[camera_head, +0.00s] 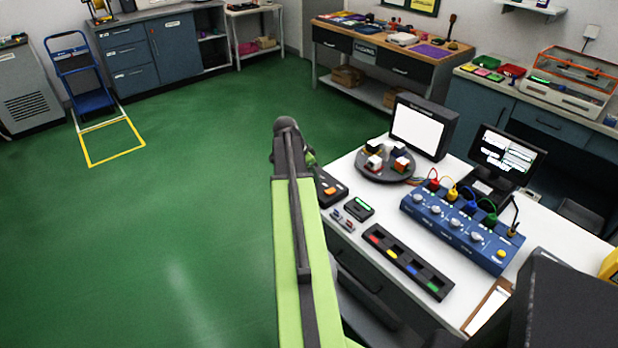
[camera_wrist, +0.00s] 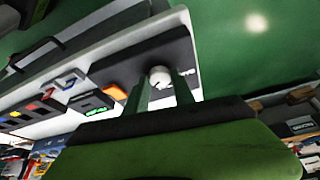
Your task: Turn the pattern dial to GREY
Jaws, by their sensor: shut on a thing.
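In the wrist view a round white dial (camera_wrist: 160,77) with a small dark mark sits on a dark control box (camera_wrist: 128,66). My gripper (camera_wrist: 161,88) has its two green fingers on either side of the dial, shut on it. An orange button (camera_wrist: 115,91) is beside the dial on the same box. In the head view the box (camera_head: 326,181) stands at the table's left edge, and my arm hides the dial. No dial lettering can be read, so its setting cannot be told. A monitor (camera_head: 418,132) behind shows a blank white screen.
The white table (camera_head: 395,215) also holds a round turntable (camera_head: 385,166) with several cubes, a small green-lit display (camera_head: 359,208), a dark slotted tray (camera_head: 407,262) and a blue panel (camera_head: 460,229) with knobs and cables. Green floor (camera_head: 180,210) on the left is open.

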